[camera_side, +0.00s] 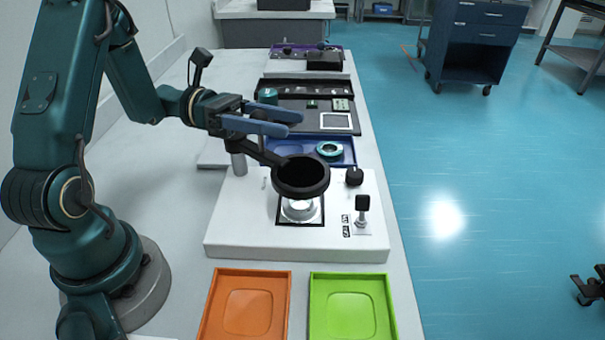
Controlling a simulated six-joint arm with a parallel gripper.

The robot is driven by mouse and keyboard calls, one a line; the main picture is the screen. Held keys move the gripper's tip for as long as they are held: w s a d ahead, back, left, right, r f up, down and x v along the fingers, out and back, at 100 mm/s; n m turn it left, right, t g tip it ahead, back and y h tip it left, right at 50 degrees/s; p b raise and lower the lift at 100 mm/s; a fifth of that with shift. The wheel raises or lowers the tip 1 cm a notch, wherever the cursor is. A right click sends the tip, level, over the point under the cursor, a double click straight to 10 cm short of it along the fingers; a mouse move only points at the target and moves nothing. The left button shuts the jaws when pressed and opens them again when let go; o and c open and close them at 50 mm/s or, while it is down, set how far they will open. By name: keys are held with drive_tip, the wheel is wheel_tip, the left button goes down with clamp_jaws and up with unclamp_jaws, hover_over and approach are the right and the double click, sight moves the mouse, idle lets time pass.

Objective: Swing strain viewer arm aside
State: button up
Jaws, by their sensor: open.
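The strain viewer stands on the white bench, with a wide white base (230,231). Its dark arm (262,154) reaches from a post (239,163) at the left to a black ring-shaped head (301,192). The head hangs above a round metal stage (300,208) and partly covers it. My gripper (296,123) is above and behind the viewer arm in the picture, its two blue-grey fingers pointing right. The fingers are apart, with nothing seen between their tips. I cannot tell whether a finger touches the viewer arm or post.
An orange tray (213,310) and a green tray (390,312) lie in front of the viewer. A black knob (354,176) and a small black-topped post (362,203) stand on the base's right. A blue tray (351,152) with a teal ring (329,149) lies behind.

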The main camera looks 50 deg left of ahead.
clamp_jaws()
idle(1.4)
